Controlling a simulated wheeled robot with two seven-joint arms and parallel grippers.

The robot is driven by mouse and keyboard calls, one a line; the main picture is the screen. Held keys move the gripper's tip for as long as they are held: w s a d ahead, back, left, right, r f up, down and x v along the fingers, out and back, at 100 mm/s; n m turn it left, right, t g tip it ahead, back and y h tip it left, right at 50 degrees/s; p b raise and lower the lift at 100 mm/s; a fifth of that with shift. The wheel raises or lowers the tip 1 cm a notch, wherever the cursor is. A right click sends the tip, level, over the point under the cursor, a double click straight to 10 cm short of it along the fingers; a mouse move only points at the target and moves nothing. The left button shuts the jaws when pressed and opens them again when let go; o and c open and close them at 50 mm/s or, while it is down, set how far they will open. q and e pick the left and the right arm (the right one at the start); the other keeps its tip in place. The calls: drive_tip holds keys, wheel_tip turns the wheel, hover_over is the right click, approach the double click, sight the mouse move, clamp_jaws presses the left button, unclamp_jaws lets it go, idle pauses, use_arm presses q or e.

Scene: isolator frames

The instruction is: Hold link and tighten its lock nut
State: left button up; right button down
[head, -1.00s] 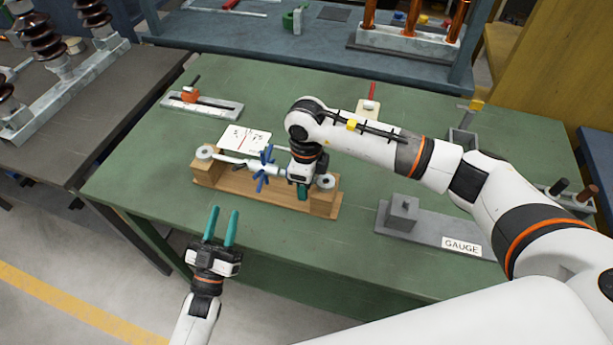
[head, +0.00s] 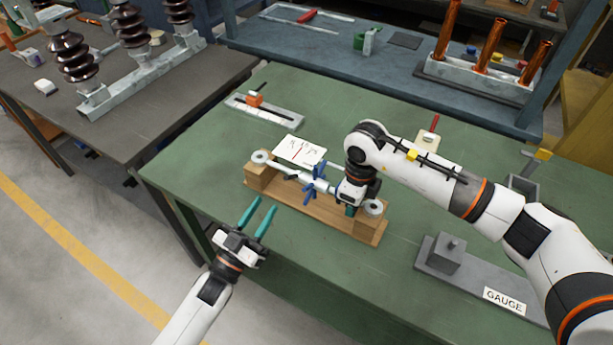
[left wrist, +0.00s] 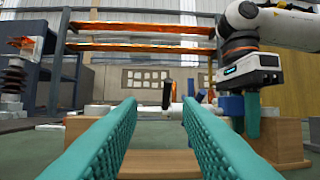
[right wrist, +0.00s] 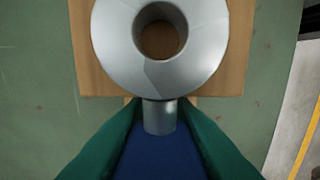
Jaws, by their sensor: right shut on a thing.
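The link (head: 308,180) lies across a wooden stand (head: 315,213), with a pale metal eye at each end and a pale rod between. A blue winged part (head: 318,186), possibly the lock nut, sits near its middle. My right gripper (head: 351,207) is over the right part of the link. In the right wrist view its teal fingers are shut on a blue part (right wrist: 160,155) beside the shank of the grey eye (right wrist: 160,75). My left gripper (head: 262,203) is open and empty, in front of the stand's left half. In the left wrist view its fingers (left wrist: 160,102) point toward the stand.
A marked white card (head: 300,150) lies behind the stand. A grey gauge block (head: 447,250) with a plate labelled GAUGE is at the right. A slotted metal fixture (head: 265,110) with an orange part is at the back left. The green bench (head: 215,165) is clear left of the stand.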

sight(293, 175)
use_arm(q)
drive_tip(key=shift+s+r+m+g+y, duration=0.6)
drive_tip(key=shift+r+m+g, duration=0.7)
drive_tip(key=shift+r+g, duration=0.75)
drive_tip(key=x, duration=1.1)
drive_tip(key=shift+w+f, duration=0.2)
drive_tip(key=shift+w, duration=0.2)
clamp_jaws()
